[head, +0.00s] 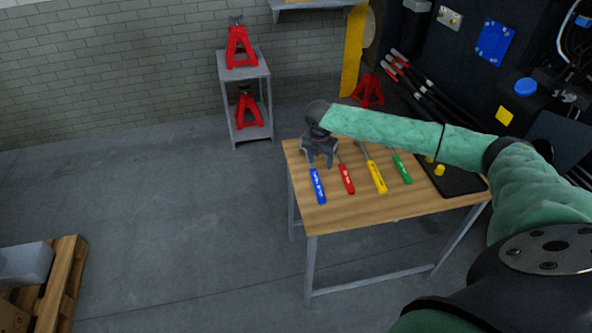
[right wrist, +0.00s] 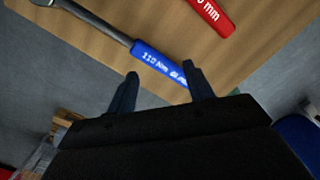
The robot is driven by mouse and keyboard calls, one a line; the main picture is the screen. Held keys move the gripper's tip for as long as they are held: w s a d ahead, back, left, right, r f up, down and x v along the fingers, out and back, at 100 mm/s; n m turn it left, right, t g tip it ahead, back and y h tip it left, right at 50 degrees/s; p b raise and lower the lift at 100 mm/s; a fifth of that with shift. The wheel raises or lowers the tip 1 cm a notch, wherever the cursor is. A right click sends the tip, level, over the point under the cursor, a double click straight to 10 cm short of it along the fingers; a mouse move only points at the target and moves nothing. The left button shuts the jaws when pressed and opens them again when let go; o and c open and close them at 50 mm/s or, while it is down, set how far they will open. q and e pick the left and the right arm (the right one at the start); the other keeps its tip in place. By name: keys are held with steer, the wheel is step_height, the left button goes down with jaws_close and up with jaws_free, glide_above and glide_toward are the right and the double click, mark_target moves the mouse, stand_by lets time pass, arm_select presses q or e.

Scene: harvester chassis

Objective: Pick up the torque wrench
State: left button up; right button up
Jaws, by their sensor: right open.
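The torque wrench (head: 317,187) has a blue handle with white lettering and lies at the left end of the wooden table. In the right wrist view its blue handle (right wrist: 157,62), marked 110 Nm, and part of its metal shaft show. My right gripper (head: 321,163) is open and empty over the wrench's far part, hiding its head in the head view. In the right wrist view the two fingers (right wrist: 160,75) point toward the handle, one near each end of its visible part. I cannot tell how high they are above it. My left gripper is not in view.
Red (head: 346,178), yellow (head: 376,177) and green (head: 401,168) handled tools lie right of the wrench on the table (head: 350,212). A black mat (head: 462,183) lies at the table's right end. A grey stand (head: 243,73) with red jacks is behind.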

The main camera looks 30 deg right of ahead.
mark_target(316, 179)
steer(key=n, duration=0.1)
steer(key=a+n, duration=0.1)
steer(key=n, duration=0.1)
steer(key=n+y, duration=0.1)
steer(key=n, duration=0.1)
steer(key=shift+a+f, duration=0.1)
steer(key=shift+a, duration=0.25)
steer(key=shift+n, duration=1.1)
steer(key=shift+w+a+f+n, duration=0.1)
steer(key=shift+n, duration=0.4)
steer(key=shift+f+p, duration=0.6)
steer(key=shift+f, duration=0.55)
steer(key=f+p, duration=0.2)
steer(key=f, duration=0.1)
steer(key=d+f+p, duration=0.1)
steer(key=shift+s+f, duration=0.2)
steer(key=shift+f, duration=0.2)
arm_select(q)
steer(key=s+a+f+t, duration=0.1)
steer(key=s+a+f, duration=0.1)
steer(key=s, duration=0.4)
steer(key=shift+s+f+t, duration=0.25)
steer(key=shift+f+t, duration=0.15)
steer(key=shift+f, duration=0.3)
arm_select(e)
steer(key=shift+f, duration=0.3)
steer(key=shift+r, duration=0.1)
jaws_close()
